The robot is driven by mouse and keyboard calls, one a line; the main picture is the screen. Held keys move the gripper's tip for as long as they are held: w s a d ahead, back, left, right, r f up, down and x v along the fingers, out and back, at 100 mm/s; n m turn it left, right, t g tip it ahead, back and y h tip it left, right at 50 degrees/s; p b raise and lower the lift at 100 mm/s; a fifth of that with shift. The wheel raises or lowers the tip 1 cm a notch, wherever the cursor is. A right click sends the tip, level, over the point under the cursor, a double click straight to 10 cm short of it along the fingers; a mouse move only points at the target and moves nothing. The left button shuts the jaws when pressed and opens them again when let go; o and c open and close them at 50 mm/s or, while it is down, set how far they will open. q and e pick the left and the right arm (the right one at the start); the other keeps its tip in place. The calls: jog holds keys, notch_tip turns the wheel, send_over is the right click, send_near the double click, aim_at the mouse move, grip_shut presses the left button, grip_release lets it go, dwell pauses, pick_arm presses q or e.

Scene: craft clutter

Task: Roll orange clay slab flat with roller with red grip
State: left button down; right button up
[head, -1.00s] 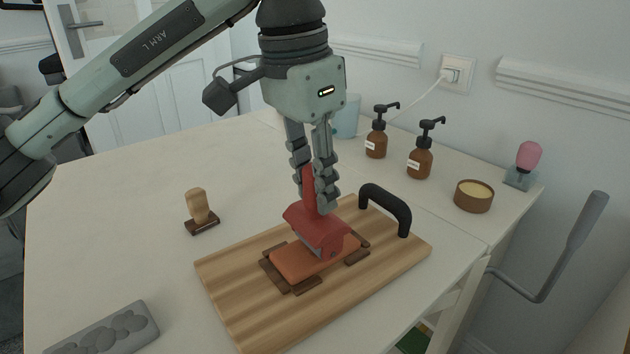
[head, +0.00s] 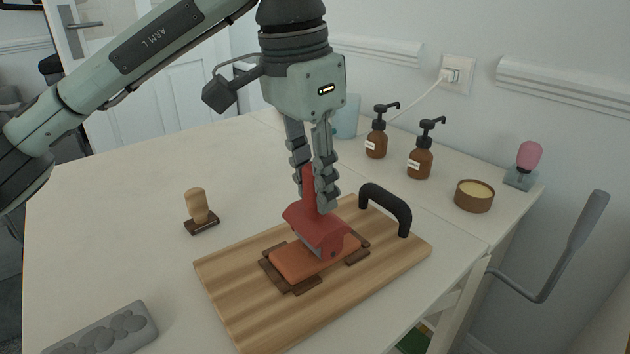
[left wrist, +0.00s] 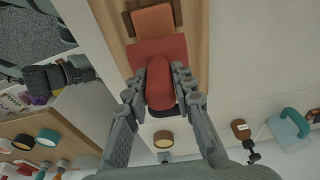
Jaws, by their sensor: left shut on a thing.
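The orange clay slab (head: 298,262) lies on a wooden board (head: 250,300), with dark brown strips around its edges. My left gripper (head: 316,190) is shut on the upright red grip of the roller (head: 318,228). The roller's red head stands over the right part of the slab and hides that part; I cannot tell how firmly it presses. In the left wrist view the fingers (left wrist: 161,92) hold the red grip from both sides, and the slab (left wrist: 153,20) shows beyond the red head. My right gripper is not clearly seen in the head view.
A black handle (head: 388,203) rises from the board's far right. A wooden stamp (head: 198,208) stands left of the board, and a grey textured block (head: 108,332) lies at front left. Brown pump bottles (head: 420,160) and a round tin (head: 473,196) stand behind.

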pick_arm(q)
jog(key=shift+w+d+r, duration=0.1)
jog(key=shift+w+d, duration=0.35)
jog(key=shift+d, duration=0.25)
jog(key=shift+w+d, duration=0.45)
jog(key=shift+d, duration=0.2)
jog(key=shift+r+p, duration=0.1)
jog(key=shift+p, duration=0.2)
notch_tip(320, 180, up, 7)
jog(key=p, duration=0.4)
notch_tip(320, 180, down, 6)
jog(key=b, duration=0.3)
jog(key=shift+b, duration=0.4)
dwell(0.5)
